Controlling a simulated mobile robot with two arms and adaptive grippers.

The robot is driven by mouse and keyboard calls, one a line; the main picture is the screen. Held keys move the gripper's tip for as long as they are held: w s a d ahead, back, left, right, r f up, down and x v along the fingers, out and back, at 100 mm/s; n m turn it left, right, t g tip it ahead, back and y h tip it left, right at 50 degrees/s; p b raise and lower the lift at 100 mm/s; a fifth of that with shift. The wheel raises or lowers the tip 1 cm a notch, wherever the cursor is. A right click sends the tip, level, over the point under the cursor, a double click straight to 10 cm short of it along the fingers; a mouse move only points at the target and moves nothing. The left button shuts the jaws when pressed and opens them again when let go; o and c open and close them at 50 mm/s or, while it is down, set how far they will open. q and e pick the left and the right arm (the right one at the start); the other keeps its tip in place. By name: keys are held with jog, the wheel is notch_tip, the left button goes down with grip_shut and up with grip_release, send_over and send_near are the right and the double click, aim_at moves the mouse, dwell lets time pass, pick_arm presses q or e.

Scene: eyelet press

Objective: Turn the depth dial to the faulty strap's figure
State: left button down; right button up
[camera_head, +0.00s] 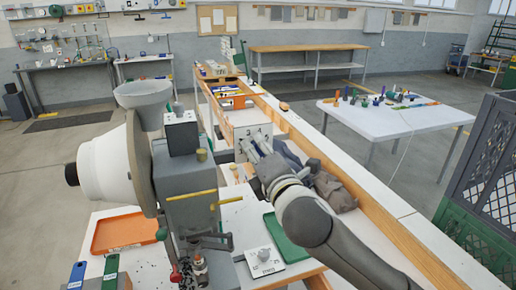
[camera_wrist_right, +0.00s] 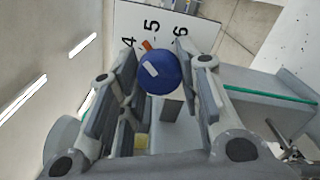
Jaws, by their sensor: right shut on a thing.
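The depth dial's white figure plate (camera_head: 240,131) stands upright beside the grey press (camera_head: 185,185), with some figures readable. In the right wrist view the plate (camera_wrist_right: 205,14) shows 4, 5 and 6. The dial's blue knob (camera_wrist_right: 158,72) has a pale mark, and an orange pointer (camera_wrist_right: 147,44) at its edge lies between 4 and 5, nearer 5. My right gripper (camera_wrist_right: 157,80) is shut on the blue knob, one finger on each side. In the head view my right gripper (camera_head: 255,150) reaches the plate and hides the knob. I cannot identify a faulty strap. My left gripper is not in view.
An orange tray (camera_head: 125,232) lies left of the press and a green tray (camera_head: 288,235) right of it. A long wood-edged bench (camera_head: 340,165) runs behind my right arm. A white table (camera_head: 400,118) stands right.

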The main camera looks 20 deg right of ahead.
jog(key=shift+m+p, duration=0.5)
jog(key=shift+m, duration=1.8)
jog(key=o, duration=1)
jog(key=shift+s, duration=0.2)
jog(key=s, duration=0.7)
jog(key=shift+d, duration=0.2)
jog(key=shift+s, duration=0.1)
